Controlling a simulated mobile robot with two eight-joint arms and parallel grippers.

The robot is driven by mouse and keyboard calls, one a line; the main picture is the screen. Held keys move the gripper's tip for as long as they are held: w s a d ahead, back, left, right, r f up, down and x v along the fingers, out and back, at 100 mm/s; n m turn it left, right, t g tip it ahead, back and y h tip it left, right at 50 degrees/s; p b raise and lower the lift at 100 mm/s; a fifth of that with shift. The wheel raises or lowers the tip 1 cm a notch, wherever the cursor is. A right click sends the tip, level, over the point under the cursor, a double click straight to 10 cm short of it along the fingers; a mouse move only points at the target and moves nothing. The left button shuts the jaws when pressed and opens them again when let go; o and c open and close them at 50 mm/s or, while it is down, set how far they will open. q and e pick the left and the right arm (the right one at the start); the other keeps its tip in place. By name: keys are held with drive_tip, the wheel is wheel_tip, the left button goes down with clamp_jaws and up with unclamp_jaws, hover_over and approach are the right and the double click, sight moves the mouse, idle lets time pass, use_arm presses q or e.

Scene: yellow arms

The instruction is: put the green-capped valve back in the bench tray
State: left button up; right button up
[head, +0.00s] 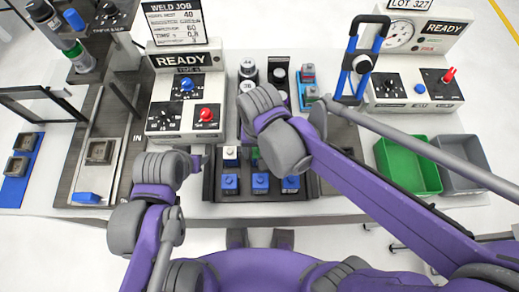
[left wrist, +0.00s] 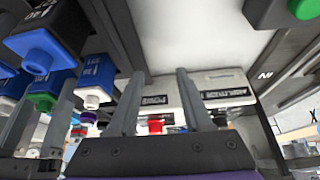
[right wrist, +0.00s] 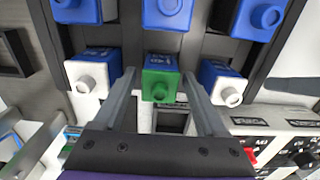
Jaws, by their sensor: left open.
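The green-capped valve (right wrist: 160,82), a blue block with a green cap, stands in the middle of a row in the dark bench tray (head: 208,182). White-capped valves (right wrist: 88,75) flank it in the right wrist view. In the head view my right wrist mostly hides it. My right gripper (right wrist: 158,73) has its fingers apart, one on each side of the green-capped valve; small gaps seem to show. My left gripper (left wrist: 159,72) is open and empty beside the tray's left side. The green cap also shows in the left wrist view (left wrist: 42,101).
Blue-capped valves (head: 260,182) fill the tray's front row. Control boxes (head: 186,105) stand left of the tray and at the back right (head: 415,90). A green bin (head: 408,168) and a grey bin (head: 462,160) are at right. A blue-handled tool (head: 362,62) stands behind my right arm.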

use_arm(q)
drive_tip(key=shift+w+r, duration=0.1)
drive_tip(key=shift+r, duration=0.2)
use_arm(e)
drive_tip(key=shift+r, duration=0.5)
use_arm(q)
drive_tip(key=shift+w+r+p, duration=0.3)
drive_tip(key=shift+r+p, duration=0.4)
use_arm(e)
wheel_tip(320, 180, up, 11)
drive_tip(key=shift+r, duration=0.2)
